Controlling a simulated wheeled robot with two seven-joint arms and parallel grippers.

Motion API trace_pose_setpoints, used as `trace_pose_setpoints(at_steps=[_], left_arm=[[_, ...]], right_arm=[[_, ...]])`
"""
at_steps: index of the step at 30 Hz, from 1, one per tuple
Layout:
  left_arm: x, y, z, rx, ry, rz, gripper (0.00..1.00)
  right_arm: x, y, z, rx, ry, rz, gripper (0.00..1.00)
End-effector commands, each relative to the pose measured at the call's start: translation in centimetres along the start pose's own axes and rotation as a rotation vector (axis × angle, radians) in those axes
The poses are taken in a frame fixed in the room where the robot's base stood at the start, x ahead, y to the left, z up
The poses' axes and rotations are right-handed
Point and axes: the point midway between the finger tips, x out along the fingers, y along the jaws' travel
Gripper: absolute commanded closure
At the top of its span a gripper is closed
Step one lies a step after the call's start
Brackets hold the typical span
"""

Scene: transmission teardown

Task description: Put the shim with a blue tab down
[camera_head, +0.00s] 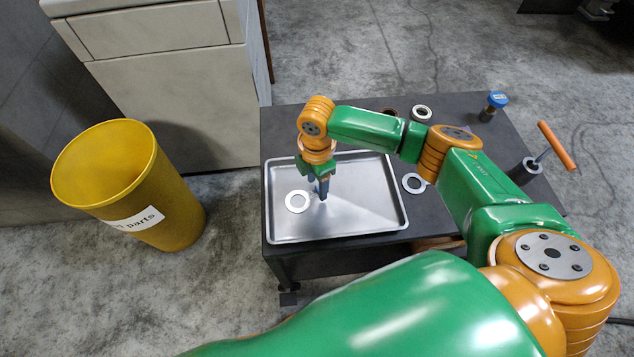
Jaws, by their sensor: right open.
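A pale flat ring, which looks like the shim (288,202), lies flat in the left part of the metal tray (375,214). My right gripper (322,197) points down over the tray, just right of this ring, with its fingers low near the tray floor. The right gripper is open and appears empty. Blue shows at its fingers; I cannot tell whether any of it is the shim's tab. A visible gap separates the fingers from the ring. My left gripper is not in view.
The tray sits on a dark table (285,120). More rings, a blue-capped part (497,99) and an orange-handled tool (556,146) stand to its right and back. A yellow bin (165,205) stands on the floor at left. My right arm crosses the table.

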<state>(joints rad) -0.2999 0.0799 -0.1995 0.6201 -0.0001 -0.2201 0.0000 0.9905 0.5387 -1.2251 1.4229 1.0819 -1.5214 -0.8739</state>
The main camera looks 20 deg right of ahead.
Motion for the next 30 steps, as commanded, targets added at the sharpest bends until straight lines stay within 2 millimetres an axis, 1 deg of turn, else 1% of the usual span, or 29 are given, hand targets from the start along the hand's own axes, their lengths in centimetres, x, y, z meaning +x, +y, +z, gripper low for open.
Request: trace_pose_setpoints(at_steps=[1, 6, 9, 12, 16, 30], left_arm=[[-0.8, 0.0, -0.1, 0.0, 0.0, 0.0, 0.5], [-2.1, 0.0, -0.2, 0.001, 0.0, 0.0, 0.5], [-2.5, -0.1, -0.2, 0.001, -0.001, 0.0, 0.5], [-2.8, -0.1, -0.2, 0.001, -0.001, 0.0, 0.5], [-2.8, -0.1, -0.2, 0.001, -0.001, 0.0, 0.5], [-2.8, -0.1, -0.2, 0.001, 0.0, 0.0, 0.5]], right_arm=[[-1.6, 0.1, 0.0, -0.002, 0.001, 0.004, 0.46], [-6.7, 0.1, 0.0, -0.001, 0.001, 0.006, 0.46], [-9.0, 0.1, 0.0, -0.002, 0.001, 0.005, 0.46], [-10.5, 0.1, 0.0, 0.0, 0.001, 0.003, 0.46], [-11.2, 0.0, 0.0, 0.0, 0.0, 0.002, 0.46], [-11.1, 0.0, 0.0, 0.0, 0.001, 0.001, 0.46]])
